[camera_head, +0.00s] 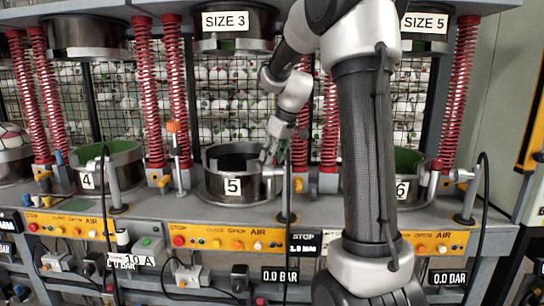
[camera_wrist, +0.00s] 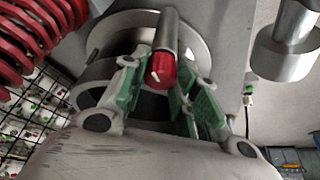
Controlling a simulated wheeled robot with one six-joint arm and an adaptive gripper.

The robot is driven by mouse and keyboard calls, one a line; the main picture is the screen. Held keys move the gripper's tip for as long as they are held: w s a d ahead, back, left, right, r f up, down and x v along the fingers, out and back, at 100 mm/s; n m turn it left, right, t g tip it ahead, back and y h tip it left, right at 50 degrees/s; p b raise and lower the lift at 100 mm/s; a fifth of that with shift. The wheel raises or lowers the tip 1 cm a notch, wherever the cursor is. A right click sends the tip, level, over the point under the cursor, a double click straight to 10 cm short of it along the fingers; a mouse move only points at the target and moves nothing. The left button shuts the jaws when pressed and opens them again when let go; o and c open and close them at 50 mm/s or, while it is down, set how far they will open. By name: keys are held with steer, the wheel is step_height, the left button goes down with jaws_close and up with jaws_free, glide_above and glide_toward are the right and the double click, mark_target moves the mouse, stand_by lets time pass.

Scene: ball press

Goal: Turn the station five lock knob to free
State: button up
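The station five mould (camera_head: 214,185) is a metal pot with a dark inside and a "5" label. The lock knob (camera_wrist: 161,71) is a red-ended metal rod in the wrist view, pointing towards the camera from a round metal plate. My gripper (camera_wrist: 163,78) has green-padded fingers on either side of the red end. The fingers look spread, with a visible gap at the right; contact on the left is unclear. In the head view my gripper (camera_head: 272,150) is at the right rim of the station five mould, and it largely hides the knob there.
Red springs (camera_head: 176,90) stand left of the mould, and a thin post with a black cable (camera_head: 288,180) stands close to its right. An orange air panel (camera_head: 225,240) runs along the front below. In the wrist view a metal cylinder (camera_wrist: 287,50) is at the right.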

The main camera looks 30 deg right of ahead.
steer(key=o, duration=0.4)
steer(key=shift+c, duration=0.2)
steer(key=v, duration=1.2)
steer(key=s+a+f+m, duration=0.1)
steer(key=s+a+f, duration=0.3)
steer(key=s, duration=0.9)
steer(key=s+a+f+m+h, duration=0.1)
steer(key=s+a+f, duration=0.3)
steer(key=s, duration=0.9)
step_height(320, 180, down, 3)
steer(key=shift+s+a+r+m, duration=0.1)
steer(key=shift+s+a+m, duration=0.2)
steer(key=shift+m, duration=0.5)
